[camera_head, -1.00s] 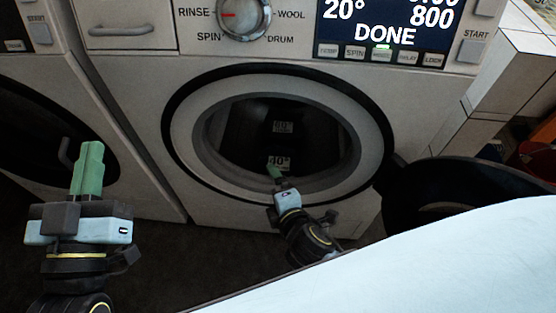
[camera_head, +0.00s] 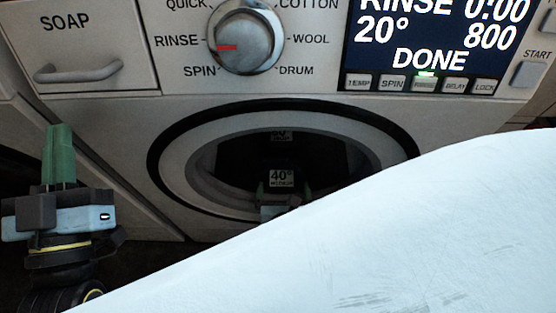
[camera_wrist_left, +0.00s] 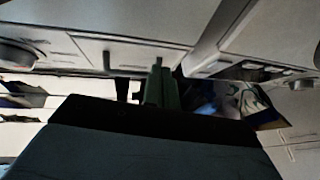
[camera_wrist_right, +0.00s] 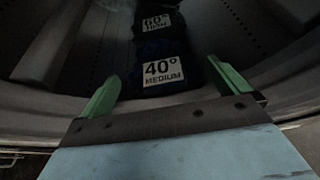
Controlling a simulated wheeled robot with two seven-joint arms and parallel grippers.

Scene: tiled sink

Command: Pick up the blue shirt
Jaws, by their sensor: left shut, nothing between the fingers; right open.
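Inside the washing machine's drum, a dark navy cloth item (camera_wrist_right: 150,50) bears a "40° MEDIUM" label; it also shows in the head view (camera_head: 281,179). I take it for the blue shirt, but its shape is hard to make out in the dark. Behind it lies another dark item (camera_wrist_right: 158,13) labelled "60° HIGH". My right gripper (camera_head: 283,187) is open at the round door opening. In the right wrist view its fingers (camera_wrist_right: 164,88) stand on either side of the 40° item, with nothing gripped. My left gripper (camera_head: 60,150) is shut and empty, outside at the left.
The round door rim (camera_head: 175,165) surrounds the right gripper. The control panel with a dial (camera_head: 246,38) and a display (camera_head: 430,40) reading DONE is above. A soap drawer (camera_head: 80,50) is at upper left. A pale part of my own body hides the lower right.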

